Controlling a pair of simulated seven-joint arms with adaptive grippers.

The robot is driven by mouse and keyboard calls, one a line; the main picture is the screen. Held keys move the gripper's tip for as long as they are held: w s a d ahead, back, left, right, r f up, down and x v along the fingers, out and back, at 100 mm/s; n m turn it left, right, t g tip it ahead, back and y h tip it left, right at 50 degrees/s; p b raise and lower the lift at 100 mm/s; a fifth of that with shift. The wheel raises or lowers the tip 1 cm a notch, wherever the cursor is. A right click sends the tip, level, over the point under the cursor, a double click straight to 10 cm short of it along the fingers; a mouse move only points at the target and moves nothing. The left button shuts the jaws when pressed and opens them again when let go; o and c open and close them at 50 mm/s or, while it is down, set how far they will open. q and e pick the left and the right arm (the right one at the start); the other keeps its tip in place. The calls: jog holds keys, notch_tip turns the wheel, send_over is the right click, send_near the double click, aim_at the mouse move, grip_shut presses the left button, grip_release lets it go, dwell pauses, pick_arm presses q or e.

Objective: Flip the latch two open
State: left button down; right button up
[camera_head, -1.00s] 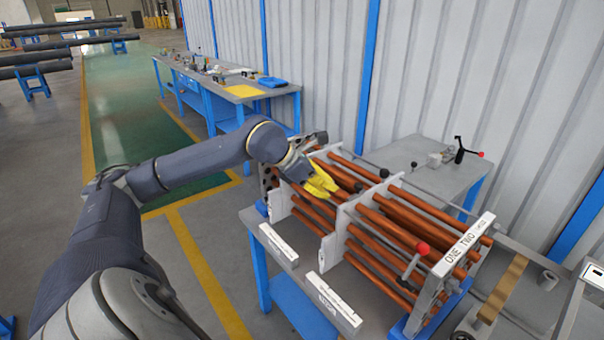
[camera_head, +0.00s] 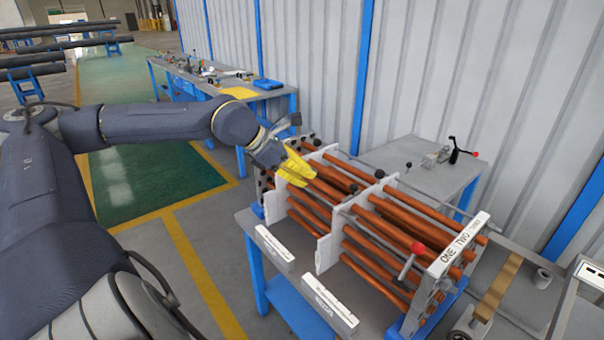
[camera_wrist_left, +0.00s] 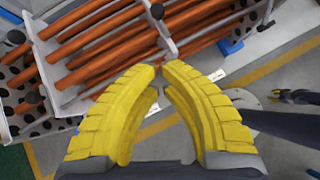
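The flanged shell holds a bundle of copper-coloured tubes (camera_head: 400,215) between upright grey plates. A plate lettered ONE, TWO and a third, unclear word (camera_head: 466,238) sits at its right end. Beside it stands a lever with a red knob (camera_head: 418,247). Black knobs (camera_head: 380,174) show farther back; I cannot tell which lever is latch two. My left gripper (camera_head: 307,176), with yellow fingers, is over the tubes at the shell's left end. In the left wrist view its fingertips (camera_wrist_left: 162,70) are nearly together with nothing seen between them, near a black-knobbed rod (camera_wrist_left: 157,12).
The shell rests on a grey bench with blue legs (camera_head: 262,280). White label blocks (camera_head: 330,305) line its front edge. A grey table (camera_head: 425,180) with a black and red clamp (camera_head: 460,150) stands behind. Open floor lies to the left.

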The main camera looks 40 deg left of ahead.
pick_arm(q)
jog(key=shift+s+a+r, duration=0.2)
jog(key=shift+r, duration=0.05)
dwell(0.5)
